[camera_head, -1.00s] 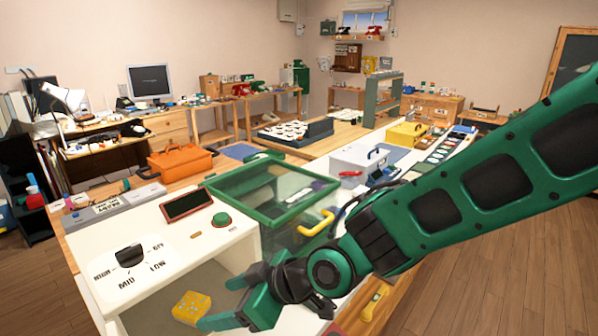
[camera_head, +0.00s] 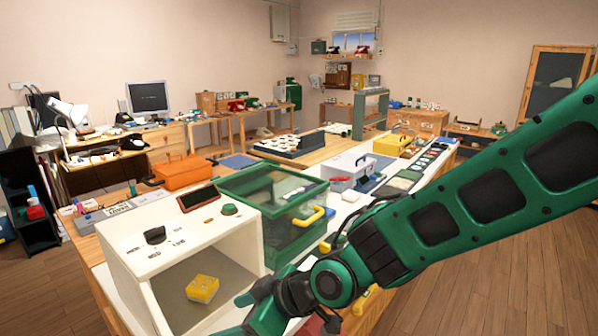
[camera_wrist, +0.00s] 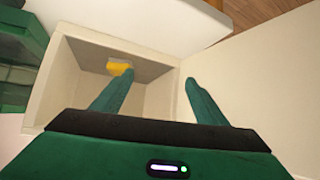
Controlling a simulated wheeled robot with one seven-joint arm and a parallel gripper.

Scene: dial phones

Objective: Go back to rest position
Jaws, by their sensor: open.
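My gripper (camera_wrist: 152,95) is open in the wrist view, its two green fingers apart with nothing between them. It faces the open front of a white box with a dial (camera_head: 155,235). In the head view my gripper (camera_head: 245,315) is at the bottom, in front of that box, and its fingers are partly cut off by the frame edge. A yellow block-like thing (camera_head: 202,289) sits inside the box on its floor. It also shows in the wrist view (camera_wrist: 120,68), beyond the fingers and apart from them.
A green clear-sided case (camera_head: 270,190) with a yellow handle stands right beside the white box. An orange toolbox (camera_head: 183,172), a white box with a handle (camera_head: 350,168) and a yellow box (camera_head: 392,144) stand farther back on the bench. Open wooden floor (camera_head: 480,215) lies to the right.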

